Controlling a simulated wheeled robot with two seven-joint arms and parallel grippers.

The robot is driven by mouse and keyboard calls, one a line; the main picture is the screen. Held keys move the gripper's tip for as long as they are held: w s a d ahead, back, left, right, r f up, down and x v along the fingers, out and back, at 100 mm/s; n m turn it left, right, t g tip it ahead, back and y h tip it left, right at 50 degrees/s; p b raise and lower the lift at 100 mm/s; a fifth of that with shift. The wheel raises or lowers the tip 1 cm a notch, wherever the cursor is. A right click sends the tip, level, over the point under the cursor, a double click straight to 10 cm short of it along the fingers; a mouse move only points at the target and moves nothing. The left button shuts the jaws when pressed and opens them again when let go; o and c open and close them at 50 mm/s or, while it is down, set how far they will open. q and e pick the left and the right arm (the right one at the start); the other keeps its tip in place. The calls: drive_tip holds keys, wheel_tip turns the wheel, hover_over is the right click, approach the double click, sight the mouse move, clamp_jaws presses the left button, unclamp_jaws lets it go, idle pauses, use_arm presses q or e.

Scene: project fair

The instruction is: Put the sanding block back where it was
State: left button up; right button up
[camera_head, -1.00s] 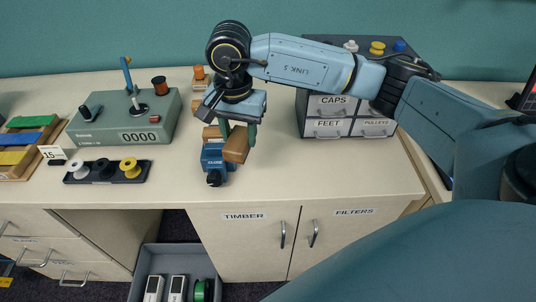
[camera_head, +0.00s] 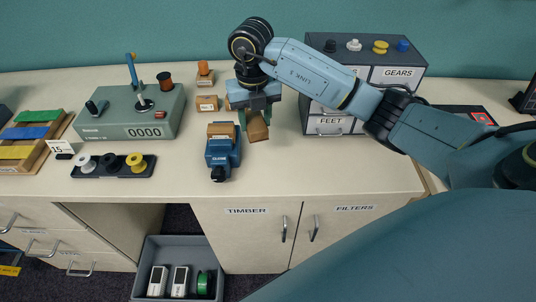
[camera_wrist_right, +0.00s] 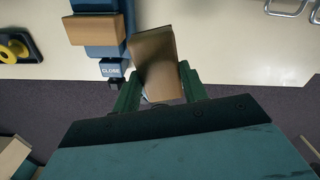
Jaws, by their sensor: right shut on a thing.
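My right gripper (camera_head: 254,118) is shut on a brown block, the sanding block (camera_head: 258,129), and holds it tilted at the right of a blue device. In the right wrist view the sanding block (camera_wrist_right: 157,65) sits between the two green fingers of my right gripper (camera_wrist_right: 160,85). The blue device (camera_head: 221,155) stands on the bench with a tan block (camera_head: 221,130) on its top. It also shows in the right wrist view (camera_wrist_right: 106,50). Whether the held block touches the bench cannot be told. My left gripper is not in view.
Small wooden pieces (camera_head: 206,103) stand behind the blue device, one with an orange top (camera_head: 204,70). A grey drawer cabinet (camera_head: 398,74) stands at the right. A green counter box (camera_head: 135,120) and spool tray (camera_head: 112,166) are left. The bench front (camera_head: 310,180) is clear.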

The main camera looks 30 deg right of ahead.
drive_tip(key=m, duration=0.1)
drive_tip(key=d+m, duration=0.1)
drive_tip(key=m, duration=0.3)
drive_tip(key=shift+d+f, duration=0.15)
drive_tip(key=shift+f, duration=0.2)
drive_tip(key=f+m, duration=0.2)
drive_tip(key=f, duration=0.1)
drive_tip(key=d+f+m, duration=0.1)
drive_tip(key=f+m, duration=0.1)
drive_tip(key=f, duration=0.2)
drive_tip(key=f+m, duration=0.3)
drive_tip(key=f, duration=0.1)
drive_tip(key=shift+s+d+p, duration=0.15)
drive_tip(key=shift+d+p, duration=0.15)
drive_tip(key=shift+d, duration=0.05)
drive_tip(key=shift+f, duration=0.1)
drive_tip(key=shift+f, duration=0.1)
drive_tip(key=o, duration=1)
drive_tip(key=shift+o, duration=0.2)
